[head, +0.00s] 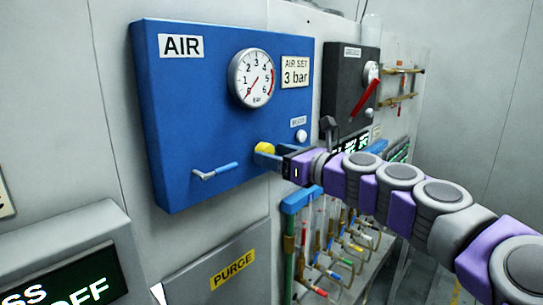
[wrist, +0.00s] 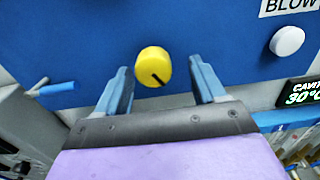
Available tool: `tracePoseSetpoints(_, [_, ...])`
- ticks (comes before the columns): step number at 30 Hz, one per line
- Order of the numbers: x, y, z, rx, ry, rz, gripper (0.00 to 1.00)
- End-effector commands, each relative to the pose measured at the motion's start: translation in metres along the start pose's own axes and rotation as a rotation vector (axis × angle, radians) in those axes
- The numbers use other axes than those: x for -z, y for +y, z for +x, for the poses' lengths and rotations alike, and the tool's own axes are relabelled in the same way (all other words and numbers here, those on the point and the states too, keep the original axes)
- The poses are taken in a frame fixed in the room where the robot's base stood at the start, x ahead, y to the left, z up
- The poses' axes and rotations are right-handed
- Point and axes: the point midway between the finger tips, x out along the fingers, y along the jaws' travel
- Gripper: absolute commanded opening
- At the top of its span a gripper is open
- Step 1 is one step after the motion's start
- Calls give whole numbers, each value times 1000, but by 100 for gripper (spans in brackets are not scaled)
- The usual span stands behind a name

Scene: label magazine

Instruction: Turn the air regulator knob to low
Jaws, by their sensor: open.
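The yellow regulator knob (wrist: 153,67) sits on the blue AIR panel (head: 200,110). In the wrist view its black pointer line slants toward the lower right. My gripper (wrist: 162,80) is open, with one blue finger on each side of the knob and a gap at both sides. In the head view my gripper (head: 268,155) reaches the panel from the right and partly hides the knob (head: 265,148). The round gauge (head: 252,78) above it has a red needle slanting to the lower left. A label (head: 295,73) reads AIR SET 3 bar.
A blue-handled lever (head: 215,171) is left of the knob. A white button (head: 301,136) is to its upper right. A dark box (head: 350,90) with a red lever (head: 366,98) stands to the right. Thin hoses and fittings (head: 330,240) hang below my arm.

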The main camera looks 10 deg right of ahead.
Motion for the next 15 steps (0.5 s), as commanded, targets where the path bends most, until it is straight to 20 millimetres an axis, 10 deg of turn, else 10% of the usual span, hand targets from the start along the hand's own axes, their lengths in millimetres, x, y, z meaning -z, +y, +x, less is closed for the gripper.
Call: tracePoseSetpoints(15, [0,6,11,-2,3,-3,62])
